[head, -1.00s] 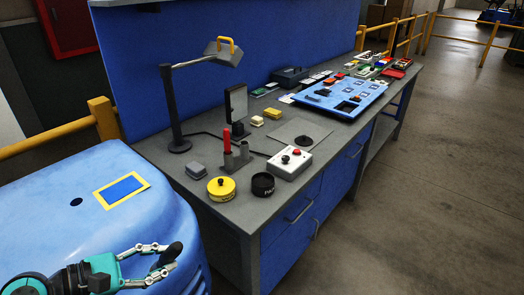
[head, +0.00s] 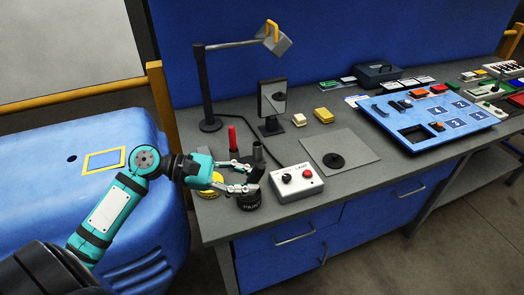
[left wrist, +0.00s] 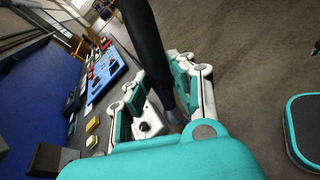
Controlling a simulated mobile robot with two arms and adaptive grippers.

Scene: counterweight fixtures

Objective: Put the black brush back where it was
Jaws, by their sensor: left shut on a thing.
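My left gripper (head: 247,177) is shut on the black brush (head: 257,174), over the near left part of the bench. In the left wrist view the dark brush handle (left wrist: 150,48) runs long between the fingers (left wrist: 163,92). The grey holder (head: 258,152) stands just behind the gripper, partly hidden by it. A red-handled brush (head: 232,138) stands upright in the holder. The black paint pot (head: 249,201) is just below the fingers; I cannot tell if the brush touches it.
A yellow tin (head: 209,193) is partly hidden behind my gripper. A white button box (head: 297,183) is close to the right. A lamp post (head: 203,90) and dark screen (head: 272,105) stand behind. A grey mat (head: 365,150) with a black disc lies farther right.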

